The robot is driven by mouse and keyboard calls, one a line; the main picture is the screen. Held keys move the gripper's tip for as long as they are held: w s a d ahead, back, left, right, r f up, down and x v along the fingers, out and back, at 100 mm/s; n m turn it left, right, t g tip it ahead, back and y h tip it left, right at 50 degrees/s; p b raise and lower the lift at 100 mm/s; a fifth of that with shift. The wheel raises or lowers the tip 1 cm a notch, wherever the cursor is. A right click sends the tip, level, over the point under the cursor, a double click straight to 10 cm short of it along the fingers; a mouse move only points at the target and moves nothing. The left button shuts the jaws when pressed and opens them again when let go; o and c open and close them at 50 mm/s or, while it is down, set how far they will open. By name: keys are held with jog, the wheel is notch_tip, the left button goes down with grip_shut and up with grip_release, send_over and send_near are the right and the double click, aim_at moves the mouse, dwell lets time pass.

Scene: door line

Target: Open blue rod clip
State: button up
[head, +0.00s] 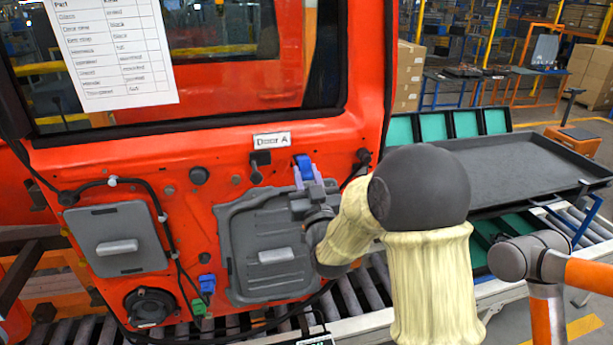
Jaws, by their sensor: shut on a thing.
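A blue rod clip (304,166) is on the red door panel (150,165), just below and right of the "Door A" label. My gripper (306,178) reaches up to it from below, with its light purple fingers on either side of the clip. The gripper is shut on the clip. The finger contact is small in the head view, and I cannot tell whether the clip is open or closed. My arm hides part of the door's right lower side.
A grey cover (262,285) with a handle lies just below the gripper. Another grey cover (118,240), black cables and a blue connector (207,283) are on the door to the left. A dark tray (535,165) stands at right.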

aim_at(304, 161)
jog(key=r+g+p, duration=0.1)
jog(key=r+g+h+p, duration=0.1)
jog(key=g, duration=0.1)
jog(key=shift+s+d+r+g+p, duration=0.1)
jog(key=shift+s+g+p, duration=0.2)
jog(key=shift+p, duration=0.1)
jog(key=g+p, duration=0.1)
jog(key=r+g+h, duration=0.1)
jog(key=g, duration=0.1)
jog(key=shift+p, duration=0.4)
jog(key=shift+w+r+g+h+p, duration=0.1)
jog(key=shift+r+g+h+p, duration=0.15)
jog(key=shift+g, duration=0.55)
jog(key=shift+r+g+h+p, duration=0.2)
jog(key=shift+r+g, duration=0.15)
jog(key=shift+g, duration=0.45)
jog(key=shift+o, duration=0.2)
jog(key=shift+w+a+r+g+h+b, duration=0.1)
jog(key=shift+w+r+g+h+b, duration=0.15)
jog(key=shift+g, duration=0.3)
jog(key=shift+a+r+g+b, duration=0.1)
jog(key=shift+g+b, duration=0.2)
jog(key=shift+g, duration=0.25)
jog(key=shift+w+r+g, duration=0.1)
jog(key=shift+r+g, duration=0.2)
jog(key=shift+g, duration=0.2)
jog(key=shift+c, duration=0.2)
jog(key=shift+w+r+g+h+p, duration=0.2)
jog(key=shift+g+h+p, duration=0.2)
jog(key=shift+g, duration=0.3)
